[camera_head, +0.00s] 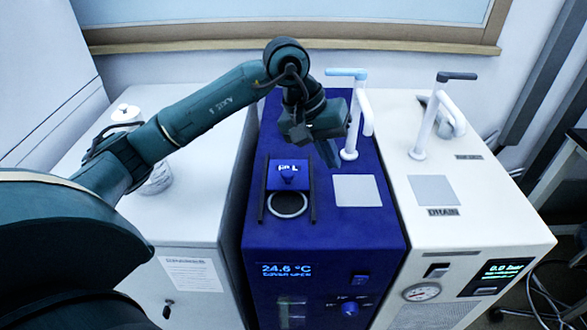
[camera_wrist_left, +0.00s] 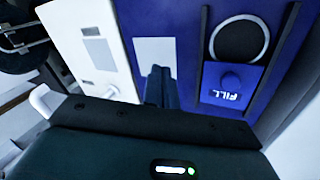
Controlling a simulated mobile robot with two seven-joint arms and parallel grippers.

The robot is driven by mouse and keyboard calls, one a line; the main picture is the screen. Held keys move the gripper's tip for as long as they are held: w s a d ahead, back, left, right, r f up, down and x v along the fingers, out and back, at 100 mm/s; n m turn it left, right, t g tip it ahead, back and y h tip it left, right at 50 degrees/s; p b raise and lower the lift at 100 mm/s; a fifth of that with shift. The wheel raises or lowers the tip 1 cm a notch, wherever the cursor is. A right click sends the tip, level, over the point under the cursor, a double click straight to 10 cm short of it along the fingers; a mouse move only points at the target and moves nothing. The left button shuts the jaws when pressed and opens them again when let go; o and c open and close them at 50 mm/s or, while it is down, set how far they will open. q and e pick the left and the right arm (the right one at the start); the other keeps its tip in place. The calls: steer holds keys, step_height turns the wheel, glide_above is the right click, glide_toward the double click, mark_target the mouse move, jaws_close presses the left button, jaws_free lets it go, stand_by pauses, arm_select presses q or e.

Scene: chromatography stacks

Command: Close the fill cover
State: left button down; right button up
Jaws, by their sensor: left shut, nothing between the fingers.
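The fill cover (camera_head: 289,175) is a blue plate with a small knob and the label FILL, on top of the blue unit. It sits between two dark rails, behind the round fill opening (camera_head: 288,204), which is uncovered. The wrist view shows the cover (camera_wrist_left: 222,92) and the opening (camera_wrist_left: 239,41) too. My left gripper (camera_head: 328,153) is shut and empty, above the unit's top, to the right of the cover and apart from it. Its closed fingers (camera_wrist_left: 160,87) point down in the wrist view. My right gripper is not in view.
The blue unit's display (camera_head: 286,270) reads 24.6 °C and what looks like COVER OPEN. A grey square plate (camera_head: 357,190) lies right of the rails. A white pipe with a light-blue handle (camera_head: 347,73) stands behind the gripper. A white DRAIN unit (camera_head: 470,215) adjoins on the right.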

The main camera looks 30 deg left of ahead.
arm_select(q)
steer(key=w+a+r+m+t+y, duration=0.15)
steer(key=a+r+y, duration=0.25)
steer(key=a, duration=0.5)
glide_above(295, 172)
steer(key=w, duration=0.2)
steer(key=shift+y, duration=0.3)
step_height(295, 172, down, 9)
steer(key=shift+w+a+f+b, duration=0.1)
steer(key=shift+b, duration=0.35)
steer(key=s, duration=0.3)
steer(key=shift+s+f+p, duration=0.1)
steer(key=shift+f+p, duration=0.1)
steer(key=shift+p, duration=0.1)
steer(key=shift+s, duration=0.35)
steer(key=shift+f, duration=0.1)
